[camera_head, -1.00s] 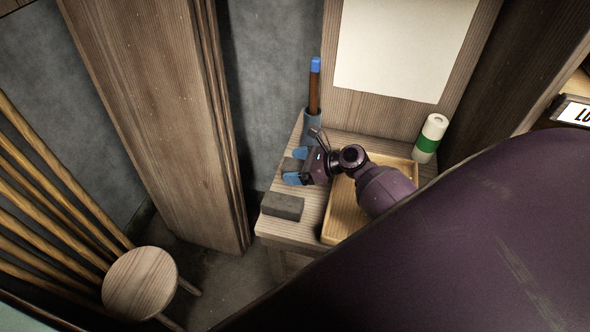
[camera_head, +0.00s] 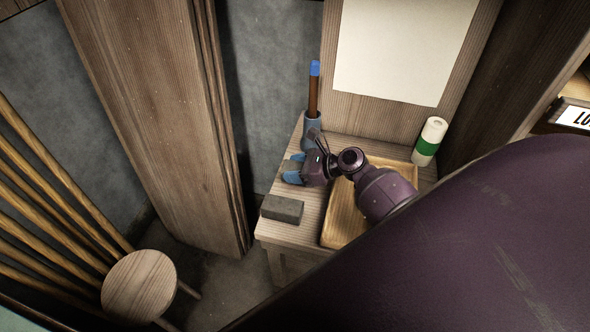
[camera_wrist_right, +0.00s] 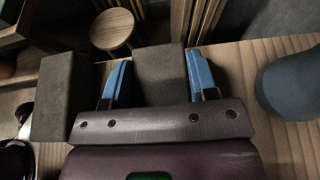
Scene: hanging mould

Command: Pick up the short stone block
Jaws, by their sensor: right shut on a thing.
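The short stone block (camera_head: 291,167) is dark grey and sits between the blue fingers of my right gripper (camera_head: 292,168), near the left edge of the small wooden table. In the right wrist view, the short stone block (camera_wrist_right: 160,75) fills the space between the two blue fingers (camera_wrist_right: 158,82), which press on its sides. Whether it touches the table is hard to tell. A second grey stone block (camera_head: 282,208) lies on the table's front left corner, apart from the gripper; it also shows in the right wrist view (camera_wrist_right: 60,97). My left gripper is not in view.
A blue-grey cup (camera_head: 312,128) holding a brown stick with a blue tip stands close behind the gripper. A wooden tray (camera_head: 337,222) lies under my right arm. A white and green cylinder (camera_head: 429,142) stands at the back right. A round stool (camera_head: 139,286) stands lower left.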

